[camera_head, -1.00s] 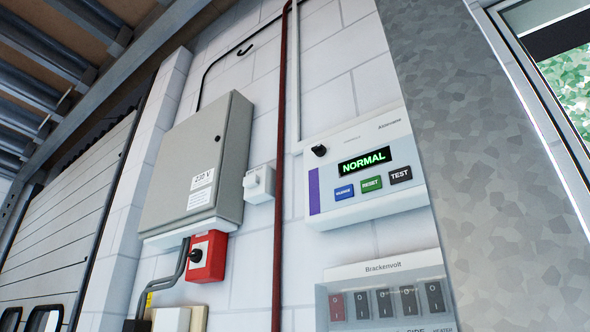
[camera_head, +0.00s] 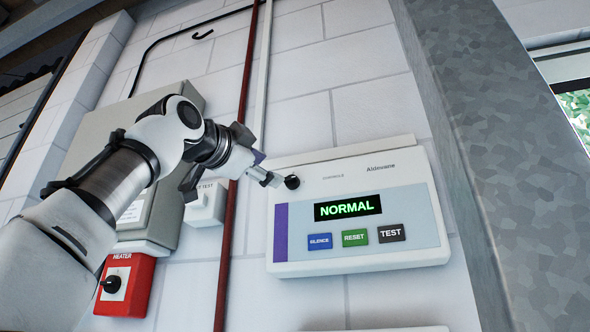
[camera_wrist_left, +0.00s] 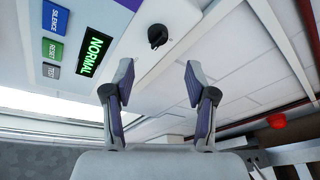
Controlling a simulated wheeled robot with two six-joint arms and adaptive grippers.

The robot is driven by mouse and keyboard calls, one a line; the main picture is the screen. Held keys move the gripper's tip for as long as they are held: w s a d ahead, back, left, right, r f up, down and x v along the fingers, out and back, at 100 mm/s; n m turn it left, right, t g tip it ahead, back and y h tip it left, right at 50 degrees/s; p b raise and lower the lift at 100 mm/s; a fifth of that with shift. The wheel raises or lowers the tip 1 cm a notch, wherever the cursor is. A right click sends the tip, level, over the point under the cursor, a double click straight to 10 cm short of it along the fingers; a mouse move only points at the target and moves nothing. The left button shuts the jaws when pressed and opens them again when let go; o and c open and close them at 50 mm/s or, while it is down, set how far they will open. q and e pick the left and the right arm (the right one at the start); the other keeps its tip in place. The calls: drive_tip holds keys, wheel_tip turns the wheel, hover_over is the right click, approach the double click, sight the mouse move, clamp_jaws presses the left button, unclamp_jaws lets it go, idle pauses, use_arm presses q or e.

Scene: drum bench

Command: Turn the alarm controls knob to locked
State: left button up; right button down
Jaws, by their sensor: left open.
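The alarm panel (camera_head: 400,225) is a pale box on the wall with a green NORMAL display (camera_head: 347,207). Its black controls knob (camera_head: 292,182) is at the panel's upper left; its pointer setting is too small to read. My left gripper (camera_head: 268,178) comes in from the left, its tips close beside the knob. In the left wrist view the knob (camera_wrist_left: 157,36) lies ahead of the open, empty fingers (camera_wrist_left: 158,78), roughly centred between them, with a gap before it. My right gripper does not show.
Silence (camera_head: 320,241), reset (camera_head: 355,237) and test (camera_head: 391,233) buttons sit below the display. A red pipe (camera_head: 236,230) runs down the wall left of the panel. A red heater switch box (camera_head: 125,285) is at lower left. A grey post (camera_head: 500,150) stands at right.

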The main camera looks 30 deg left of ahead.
sight(288, 179)
use_arm(q)
drive_tip(key=p+x, duration=0.2)
drive_tip(key=x, duration=0.2)
drive_tip(key=p+x, duration=0.3)
drive_tip(key=x, duration=0.1)
drive_tip(key=shift+w+f, duration=0.2)
drive_tip(key=shift+s, duration=0.3)
clamp_jaws()
